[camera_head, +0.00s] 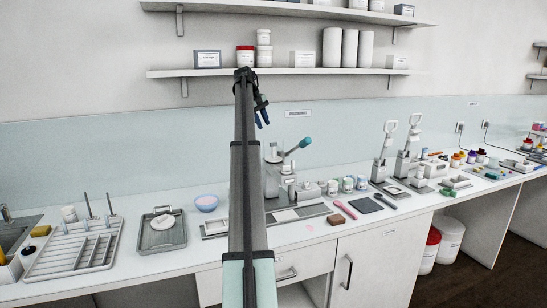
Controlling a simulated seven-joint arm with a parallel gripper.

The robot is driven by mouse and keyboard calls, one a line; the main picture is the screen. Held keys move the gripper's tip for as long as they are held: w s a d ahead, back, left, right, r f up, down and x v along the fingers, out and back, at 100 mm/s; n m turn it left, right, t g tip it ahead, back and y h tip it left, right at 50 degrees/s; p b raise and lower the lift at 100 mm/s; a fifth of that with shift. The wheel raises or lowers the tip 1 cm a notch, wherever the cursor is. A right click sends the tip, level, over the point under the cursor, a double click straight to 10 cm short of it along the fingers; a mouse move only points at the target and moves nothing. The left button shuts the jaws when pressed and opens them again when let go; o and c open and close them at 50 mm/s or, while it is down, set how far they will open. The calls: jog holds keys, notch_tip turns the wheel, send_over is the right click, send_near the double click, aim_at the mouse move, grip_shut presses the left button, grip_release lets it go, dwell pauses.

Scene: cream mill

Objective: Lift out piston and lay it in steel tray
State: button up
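A pale grey mill (278,178) with a teal-knobbed lever (304,143) stands at mid-counter, partly hidden behind my arm. I cannot make out a separate piston in it. A grey steel tray (151,244) lies left on the counter, with a white rounded piece (163,221) in it. My gripper (262,121) is raised high in front of the wall, above and left of the mill, well clear of the counter. Its two dark blue fingertips look apart, with nothing seen between them.
Lidded jars (347,184), a pink tool (345,210) and a dark pad (366,205) lie right of the mill. A loaded shelf (290,71) hangs above the counter.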

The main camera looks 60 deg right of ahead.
jog(key=s+d+f+m, duration=0.1)
jog(key=f+m, duration=0.3)
jog(key=m, duration=0.2)
jog(key=s+d+f+m, duration=0.1)
jog(key=s+f+m, duration=0.1)
jog(key=f+m, duration=0.2)
jog(key=s+d+f+m, duration=0.1)
jog(key=f+m, duration=0.3)
jog(key=m, duration=0.6)
jog(key=shift+s+d+f+g+y, duration=0.2)
jog(key=shift+s+f+g+y, duration=0.05)
jog(key=shift+f+g+y, duration=0.05)
jog(key=shift+c, duration=0.3)
grip_shut()
